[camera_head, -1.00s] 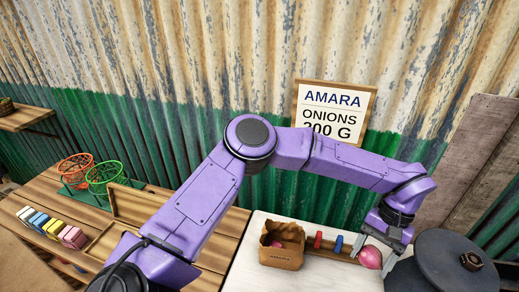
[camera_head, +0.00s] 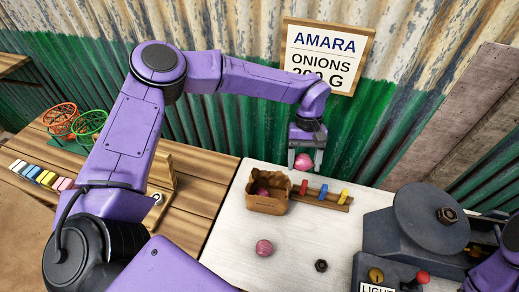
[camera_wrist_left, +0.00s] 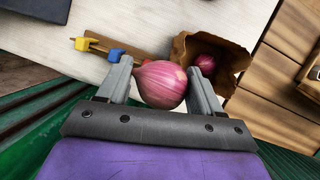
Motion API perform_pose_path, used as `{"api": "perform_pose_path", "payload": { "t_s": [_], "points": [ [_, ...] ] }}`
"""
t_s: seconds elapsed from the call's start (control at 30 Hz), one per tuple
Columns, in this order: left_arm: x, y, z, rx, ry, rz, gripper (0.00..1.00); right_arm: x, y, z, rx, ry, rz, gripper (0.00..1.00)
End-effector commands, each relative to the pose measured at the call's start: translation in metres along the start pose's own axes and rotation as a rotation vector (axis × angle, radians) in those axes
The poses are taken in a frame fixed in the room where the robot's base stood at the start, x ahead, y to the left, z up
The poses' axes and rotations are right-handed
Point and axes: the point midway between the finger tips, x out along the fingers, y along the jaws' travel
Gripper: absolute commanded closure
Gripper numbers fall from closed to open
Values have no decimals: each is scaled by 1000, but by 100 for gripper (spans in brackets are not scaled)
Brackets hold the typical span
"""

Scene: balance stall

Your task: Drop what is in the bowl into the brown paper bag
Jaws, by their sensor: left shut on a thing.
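My left gripper (camera_head: 305,167) is shut on a pink-red onion (camera_head: 304,160), held in the air behind and to the right of the brown paper bag (camera_head: 268,206). In the left wrist view the onion (camera_wrist_left: 160,85) sits between the two grey fingers. The bag stands open on the white table with one onion (camera_head: 262,191) inside; its opening also shows in the wrist view (camera_wrist_left: 232,62). Another onion (camera_head: 264,247) lies on the table in front of the bag. I cannot make out a bowl for certain.
A wooden strip with red, blue and yellow pieces (camera_head: 322,195) lies right of the bag. A dark scale with a round pan (camera_head: 430,220) carrying a hex nut (camera_head: 447,215) stands at right. Another dark nut (camera_head: 321,265) lies on the table. The corrugated wall is close behind.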

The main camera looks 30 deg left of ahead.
Motion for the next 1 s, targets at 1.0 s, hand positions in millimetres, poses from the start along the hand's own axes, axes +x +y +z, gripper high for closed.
{"api": "perform_pose_path", "payload": {
  "t_s": [1.0],
  "points": [
    [42,-102,-10,-1378,38,564,67,-33,3,-14,1,2,-1,57]
  ]
}}
